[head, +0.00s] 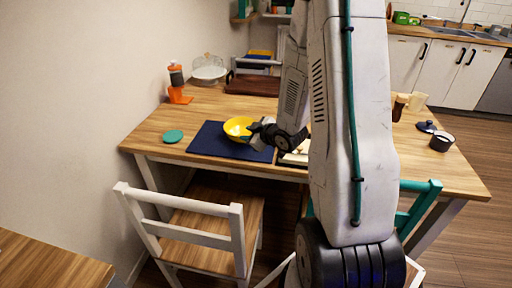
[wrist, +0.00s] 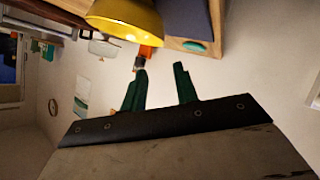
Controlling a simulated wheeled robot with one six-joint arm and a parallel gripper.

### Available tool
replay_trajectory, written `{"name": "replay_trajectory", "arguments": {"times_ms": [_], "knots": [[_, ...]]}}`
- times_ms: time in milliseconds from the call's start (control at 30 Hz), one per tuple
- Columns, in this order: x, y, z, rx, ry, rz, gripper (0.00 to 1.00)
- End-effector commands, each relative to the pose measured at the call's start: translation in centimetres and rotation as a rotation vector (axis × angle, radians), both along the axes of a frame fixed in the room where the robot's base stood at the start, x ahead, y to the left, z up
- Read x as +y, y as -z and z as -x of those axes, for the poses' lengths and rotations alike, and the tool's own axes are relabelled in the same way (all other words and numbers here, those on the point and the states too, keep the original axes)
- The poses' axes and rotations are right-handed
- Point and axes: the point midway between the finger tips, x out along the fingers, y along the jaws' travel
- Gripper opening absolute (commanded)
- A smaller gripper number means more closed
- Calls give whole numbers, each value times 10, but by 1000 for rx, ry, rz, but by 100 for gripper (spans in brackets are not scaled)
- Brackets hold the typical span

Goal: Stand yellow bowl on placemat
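The yellow bowl (head: 236,126) appears upright over the right part of the dark blue placemat (head: 208,146) and looks to rest on it. In the wrist view the bowl (wrist: 128,18) is at the top edge, partly cut off, with the placemat (wrist: 186,16) to its right. My gripper (head: 254,131) is at the bowl's right side in the head view, close to its rim. In the wrist view its two green fingers (wrist: 160,66) are apart with nothing between them, and the bowl shows clear of the fingertips.
A teal coaster (head: 173,136) lies left of the placemat on the wooden table (head: 142,137). A dark cup (head: 441,141) is at the right. A white chair (head: 205,226) stands in front.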

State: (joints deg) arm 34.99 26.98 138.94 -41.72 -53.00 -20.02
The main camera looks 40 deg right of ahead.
Motion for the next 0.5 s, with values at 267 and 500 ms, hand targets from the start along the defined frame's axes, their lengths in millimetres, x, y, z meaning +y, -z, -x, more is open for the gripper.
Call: {"name": "replay_trajectory", "arguments": {"times_ms": [267,500], "knots": [[32,-85,21,270,203,43,30],[86,-148,95,496,384,-52,30]]}}
